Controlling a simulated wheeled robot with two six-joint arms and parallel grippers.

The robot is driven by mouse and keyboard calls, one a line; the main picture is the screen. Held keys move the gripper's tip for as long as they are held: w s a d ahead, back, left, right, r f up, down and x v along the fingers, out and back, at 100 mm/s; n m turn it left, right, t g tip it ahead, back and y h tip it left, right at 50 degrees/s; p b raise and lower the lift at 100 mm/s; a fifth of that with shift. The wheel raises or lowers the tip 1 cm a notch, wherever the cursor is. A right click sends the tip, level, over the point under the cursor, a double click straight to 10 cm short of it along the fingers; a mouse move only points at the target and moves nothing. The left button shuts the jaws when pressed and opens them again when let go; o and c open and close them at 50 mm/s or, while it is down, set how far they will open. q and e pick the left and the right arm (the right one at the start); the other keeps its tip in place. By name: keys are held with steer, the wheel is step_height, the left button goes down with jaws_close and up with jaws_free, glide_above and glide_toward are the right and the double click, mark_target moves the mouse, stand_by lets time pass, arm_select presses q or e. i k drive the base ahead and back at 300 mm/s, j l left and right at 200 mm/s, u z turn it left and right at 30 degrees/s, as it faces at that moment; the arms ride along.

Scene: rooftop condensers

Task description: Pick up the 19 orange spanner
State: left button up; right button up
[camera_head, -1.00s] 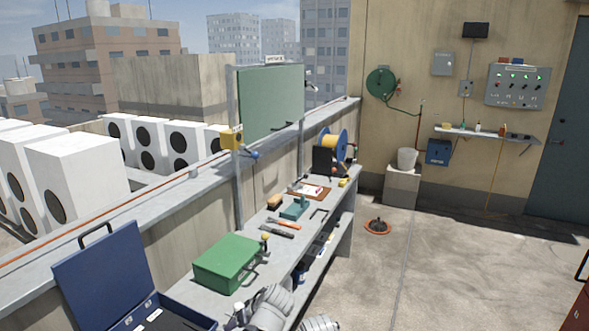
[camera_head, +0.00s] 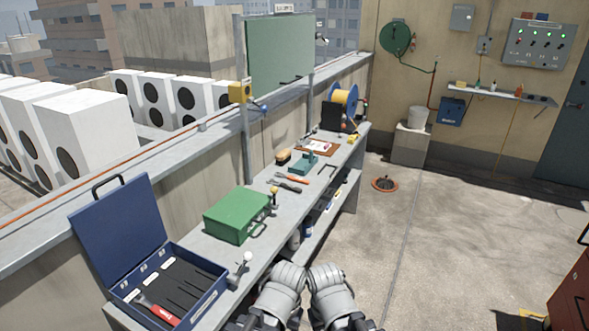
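An orange-handled tool, which looks like the orange spanner (camera_head: 293,179), lies flat on the grey workbench (camera_head: 213,257), beyond the green box and in front of the teal tool. Any size marking on it is too small to read. A dark-handled tool (camera_head: 287,187) lies close beside it on the near side. My two grey arms show at the bottom middle, in front of the bench. No gripper fingers can be made out on either arm, and nothing of mine is near the spanner.
A green box (camera_head: 236,214) and an open blue case (camera_head: 118,225) holding a red-handled tool (camera_head: 153,311) take up the near bench. Beyond the spanner are a teal tool (camera_head: 303,164), a brush (camera_head: 283,155) and a cable reel (camera_head: 344,97).

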mark_target(290, 178)
steer(key=i+l, duration=0.75)
steer(key=i, duration=0.3)
steer(key=i+l, duration=0.75)
steer(key=i, duration=0.25)
steer(key=l+z, duration=0.05)
